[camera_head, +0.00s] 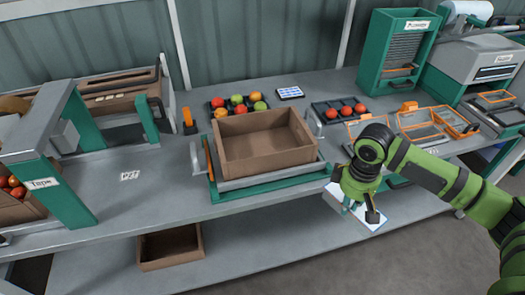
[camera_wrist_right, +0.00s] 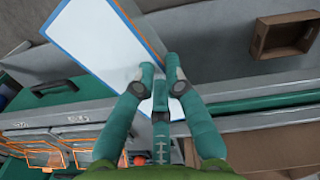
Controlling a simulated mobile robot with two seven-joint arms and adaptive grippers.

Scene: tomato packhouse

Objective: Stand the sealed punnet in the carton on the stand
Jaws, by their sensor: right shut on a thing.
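The open brown carton (camera_head: 272,163) sits on the grey and green stand (camera_head: 268,185) mid-table; its visible inside is empty. My right gripper (camera_head: 357,208) is right of the carton, by the table's front edge. In the right wrist view its fingers (camera_wrist_right: 158,82) are closed on the edge of a flat white panel with a blue border (camera_wrist_right: 92,42); I cannot tell whether this is part of the sealed punnet. The panel also shows below the gripper in the head view (camera_head: 368,222). Dark punnets with tomatoes stand behind the carton (camera_head: 216,105) and right of it (camera_head: 322,120). My left gripper is not in view.
Orange-framed trays (camera_head: 425,120) lie on the table right of the carton. A green cabinet (camera_head: 375,50) and a grey machine (camera_head: 480,62) stand behind them. A tape arch (camera_head: 45,180) is at left. A brown box (camera_head: 170,262) rests on the lower shelf.

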